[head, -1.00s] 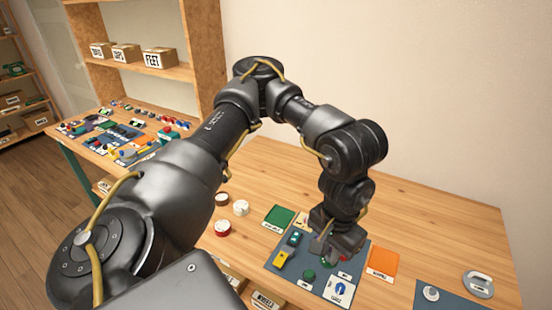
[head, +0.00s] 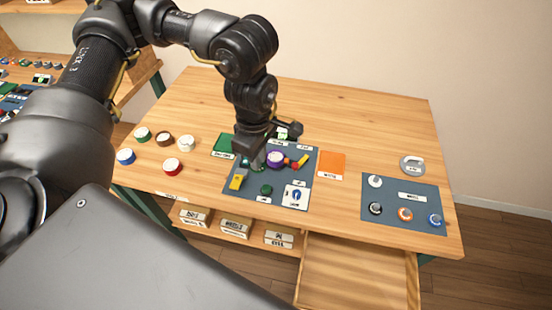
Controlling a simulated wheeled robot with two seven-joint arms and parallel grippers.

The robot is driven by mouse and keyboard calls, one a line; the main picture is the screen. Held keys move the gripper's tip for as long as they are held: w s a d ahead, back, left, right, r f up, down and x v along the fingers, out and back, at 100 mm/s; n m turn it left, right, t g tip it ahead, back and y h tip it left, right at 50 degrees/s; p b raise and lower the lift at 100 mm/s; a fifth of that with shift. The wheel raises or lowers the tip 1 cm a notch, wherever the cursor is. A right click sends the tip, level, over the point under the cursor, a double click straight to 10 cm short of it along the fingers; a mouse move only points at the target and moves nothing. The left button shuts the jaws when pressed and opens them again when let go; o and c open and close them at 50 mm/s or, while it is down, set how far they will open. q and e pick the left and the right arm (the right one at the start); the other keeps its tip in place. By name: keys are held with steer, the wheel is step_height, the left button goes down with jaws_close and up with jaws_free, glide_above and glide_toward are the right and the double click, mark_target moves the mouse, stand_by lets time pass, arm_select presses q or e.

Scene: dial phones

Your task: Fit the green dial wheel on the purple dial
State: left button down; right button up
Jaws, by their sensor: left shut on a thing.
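My left gripper (head: 262,158) reaches down over the grey-blue mat and is shut on a small piece. Green shows at its fingertips, which fits the green dial wheel (head: 257,164), but the jaws hide most of it. The purple dial (head: 275,159), a purple ring with a pale centre, lies on the mat just right of the fingertips. I cannot tell whether the held piece touches it. My right gripper is not in view.
The mat (head: 232,198) also holds a yellow piece (head: 238,180), a dark green round piece (head: 266,190) and a white card with a blue mark (head: 295,196). An orange square (head: 331,164) lies to the right. Several round pieces stand at left. A drawer (head: 357,275) is open in front.

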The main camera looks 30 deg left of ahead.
arm_select(q)
steer(key=n, duration=0.6)
steer(key=shift+w+a+f, duration=0.25)
steer(key=shift+a+f, duration=0.05)
steer(key=shift+f, duration=0.1)
steer(key=n, duration=0.4)
steer(key=n+b, duration=0.1)
steer(key=n, duration=0.1)
steer(key=shift+w+a+f+n, duration=0.25)
steer(key=shift+a+n, duration=0.05)
steer(key=n, duration=0.3)
steer(key=shift+w+a+f, duration=0.1)
steer(key=shift+a+f, duration=0.05)
steer(key=n, duration=0.7)
steer(key=a+n+b, duration=0.1)
steer(key=n, duration=0.3)
steer(key=shift+w+a+f+n, duration=0.1)
steer(key=shift+w+f+n, duration=0.2)
steer(key=shift+w+f, duration=0.1)
steer(key=p, duration=0.1)
glide_above(275, 157)
step_height(275, 157, down, 10)
steer(key=shift+s+r, duration=0.1)
steer(key=shift+r, duration=0.1)
steer(key=shift+w+f, duration=0.2)
steer(key=shift+f, duration=1.55)
